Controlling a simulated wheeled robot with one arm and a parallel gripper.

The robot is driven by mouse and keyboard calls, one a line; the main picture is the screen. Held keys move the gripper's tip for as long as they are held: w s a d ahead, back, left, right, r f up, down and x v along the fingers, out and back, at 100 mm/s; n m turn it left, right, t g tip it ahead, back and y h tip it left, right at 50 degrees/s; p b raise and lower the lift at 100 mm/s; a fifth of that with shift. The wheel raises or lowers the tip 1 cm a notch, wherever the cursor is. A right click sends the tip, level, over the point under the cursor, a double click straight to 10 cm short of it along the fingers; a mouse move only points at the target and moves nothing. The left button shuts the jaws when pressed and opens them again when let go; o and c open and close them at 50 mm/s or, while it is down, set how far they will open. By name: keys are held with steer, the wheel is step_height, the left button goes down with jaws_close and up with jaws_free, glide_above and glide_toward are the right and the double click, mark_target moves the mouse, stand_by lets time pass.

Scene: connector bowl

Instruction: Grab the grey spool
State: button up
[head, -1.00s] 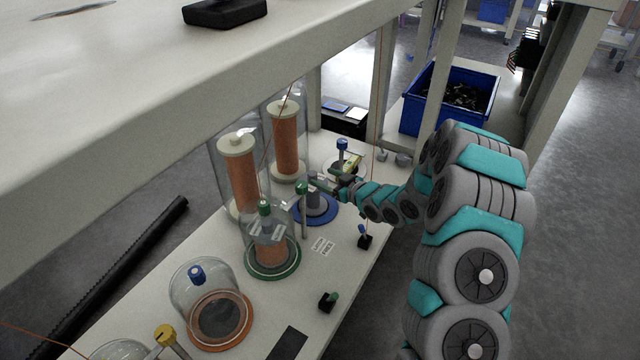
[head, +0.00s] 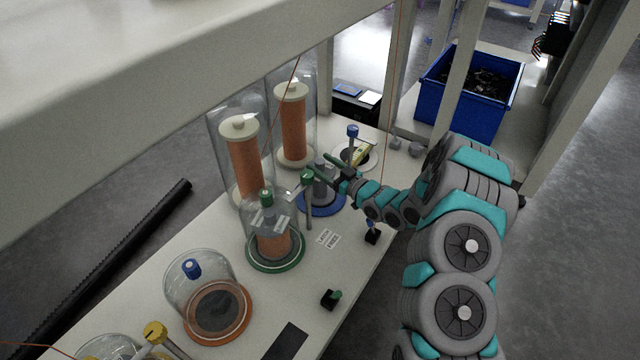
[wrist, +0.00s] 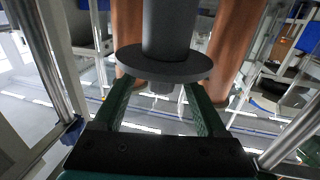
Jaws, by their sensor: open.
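The grey spool (head: 321,188) stands on a round blue base (head: 338,207) in the head view, partly hidden by my gripper and a green-topped post. My gripper (head: 327,163) is open at the spool's upper part in the head view.
Copper spools under glass (head: 245,165) stand behind and left. A green-based dome (head: 275,262) and an orange-based dome (head: 240,325) stand nearer. A blue-topped post (head: 352,135) stands beyond my gripper. A blue bin (head: 440,100) is at back right.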

steer(key=shift+x, duration=2.05)
steer(key=shift+r, duration=0.1)
jaws_close()
